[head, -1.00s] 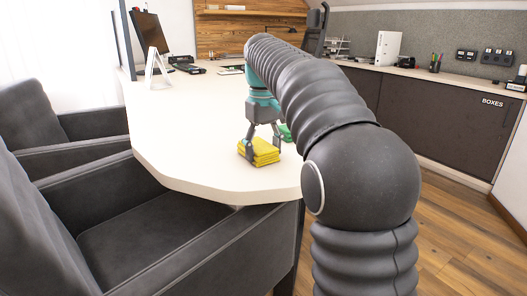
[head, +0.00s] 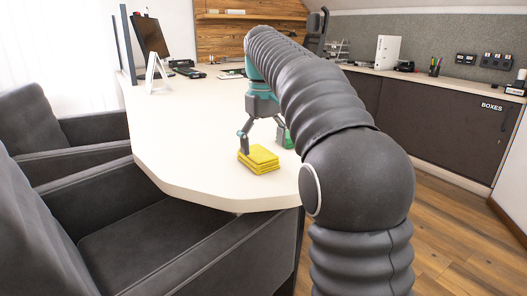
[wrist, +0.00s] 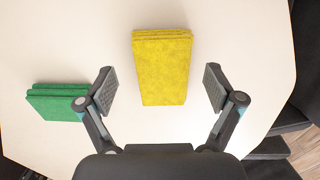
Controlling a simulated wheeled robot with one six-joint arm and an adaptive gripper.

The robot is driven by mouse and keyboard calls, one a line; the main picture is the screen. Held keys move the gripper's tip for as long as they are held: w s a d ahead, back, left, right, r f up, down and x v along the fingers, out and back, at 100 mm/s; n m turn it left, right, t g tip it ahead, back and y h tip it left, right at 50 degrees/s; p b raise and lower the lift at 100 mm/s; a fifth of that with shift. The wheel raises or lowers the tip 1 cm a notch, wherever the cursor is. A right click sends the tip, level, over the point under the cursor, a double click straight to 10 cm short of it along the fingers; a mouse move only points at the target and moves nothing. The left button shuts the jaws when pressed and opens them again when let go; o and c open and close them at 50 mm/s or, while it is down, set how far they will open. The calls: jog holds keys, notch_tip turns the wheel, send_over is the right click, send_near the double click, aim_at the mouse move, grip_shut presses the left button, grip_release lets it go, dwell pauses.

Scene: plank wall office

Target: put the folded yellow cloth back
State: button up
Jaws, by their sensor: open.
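The folded yellow cloth (head: 259,158) lies flat on the white table (head: 185,135), near its front edge. In the wrist view the yellow cloth (wrist: 162,68) lies beyond and between the open fingers, with a gap on each side. My gripper (head: 263,138) is open and empty, just above and behind the cloth; it also shows in the wrist view (wrist: 160,90). A folded green cloth (wrist: 56,101) lies to the left in the wrist view, and in the head view the green cloth (head: 285,138) is partly hidden behind my gripper.
Grey armchairs (head: 190,240) stand against the table's left and front sides. A small white stand (head: 154,72), a monitor (head: 150,35) and dark devices are at the table's far end. A dark cabinet (head: 445,110) runs along the right. The table's middle left is clear.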

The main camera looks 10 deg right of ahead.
aim_at(264, 156)
notch_tip(264, 156, up, 9)
jog(key=p, duration=0.3)
jog(key=s+f+m+t, duration=0.1)
jog(key=s+f+t, duration=0.15)
jog(key=s, duration=0.55)
jog(key=s+f+m+t, duration=0.1)
jog(key=s+f, duration=0.3)
jog(key=s, duration=0.3)
jog(key=s+f+m+t, duration=0.1)
jog(key=s+f+t, duration=0.1)
jog(key=s+f, duration=1.1)
notch_tip(264, 156, down, 3)
jog(key=shift+s+a+r+m, duration=0.15)
jog(key=shift+s+a+m, duration=0.1)
jog(key=shift+a+m, duration=0.05)
